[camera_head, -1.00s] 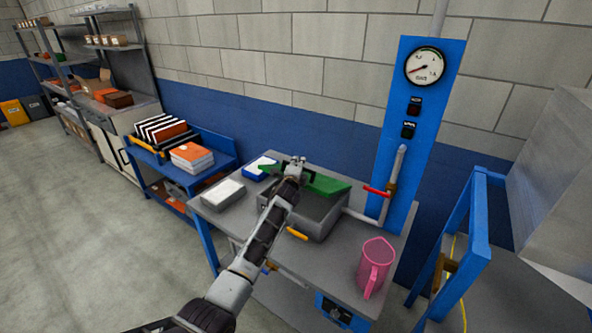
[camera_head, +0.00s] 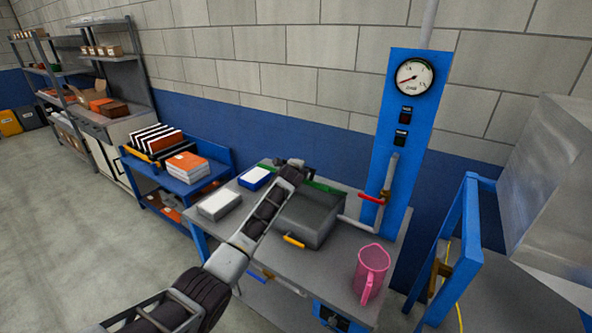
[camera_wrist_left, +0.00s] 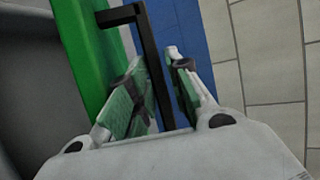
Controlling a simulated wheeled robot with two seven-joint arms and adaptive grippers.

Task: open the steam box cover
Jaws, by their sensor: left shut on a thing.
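The grey steam box (camera_head: 308,215) stands on the grey table with its top uncovered. Its green cover (camera_head: 325,187) shows only as a thin strip along the box's back edge, partly hidden by my left arm. In the left wrist view the cover (camera_wrist_left: 84,45) is a green panel at the left with a black bar handle (camera_wrist_left: 150,50). My left gripper (camera_head: 293,164) is at the back of the box. In the wrist view its fingers (camera_wrist_left: 158,88) are on both sides of the handle, shut on it. My right gripper is out of view.
A pink jug (camera_head: 371,272) stands on the table (camera_head: 310,275) at the front right. A blue gauge panel (camera_head: 402,150) with a red-handled valve (camera_head: 371,198) rises behind right.

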